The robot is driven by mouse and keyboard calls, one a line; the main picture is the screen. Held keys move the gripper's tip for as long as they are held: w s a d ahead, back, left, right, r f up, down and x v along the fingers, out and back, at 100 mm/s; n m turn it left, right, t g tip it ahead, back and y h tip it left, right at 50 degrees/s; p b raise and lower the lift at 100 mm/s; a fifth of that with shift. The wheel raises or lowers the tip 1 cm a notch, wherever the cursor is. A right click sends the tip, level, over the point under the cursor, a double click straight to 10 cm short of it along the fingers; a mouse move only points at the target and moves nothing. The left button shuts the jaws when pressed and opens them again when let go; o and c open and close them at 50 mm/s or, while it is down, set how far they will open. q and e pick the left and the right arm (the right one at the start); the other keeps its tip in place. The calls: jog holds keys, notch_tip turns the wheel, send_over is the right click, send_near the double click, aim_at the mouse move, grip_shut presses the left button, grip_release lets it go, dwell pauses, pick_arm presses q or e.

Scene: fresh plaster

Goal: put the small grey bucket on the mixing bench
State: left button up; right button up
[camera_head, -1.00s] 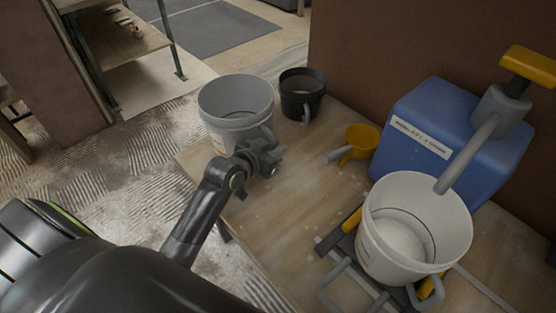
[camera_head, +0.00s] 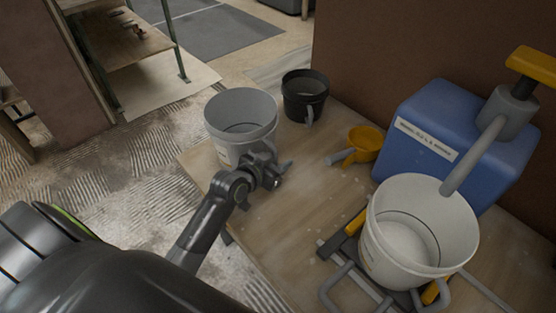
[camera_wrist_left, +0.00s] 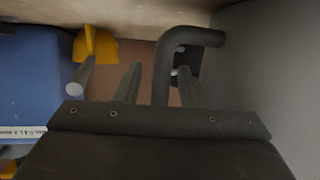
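The small grey bucket (camera_head: 238,122) is upright at the far left corner of the wooden mixing bench (camera_head: 300,200), and its base appears to rest on the bench top. My left gripper (camera_head: 276,172) is at the near right side of this bucket, by its handle. In the left wrist view the dark handle (camera_wrist_left: 161,72) stands between the two fingers of my left gripper (camera_wrist_left: 158,80), with a visible gap beside it, so the fingers look open. The bucket's grey wall (camera_wrist_left: 265,75) fills the right of that view. My right gripper does not show.
A black bucket (camera_head: 304,98) stands close behind the grey one. A yellow scoop (camera_head: 364,147), a blue canister (camera_head: 455,130) and a white bucket of powder (camera_head: 418,235) on a frame occupy the right. The bench between is bare.

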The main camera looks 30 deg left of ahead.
pick_arm(q)
jog(key=shift+r, duration=0.1)
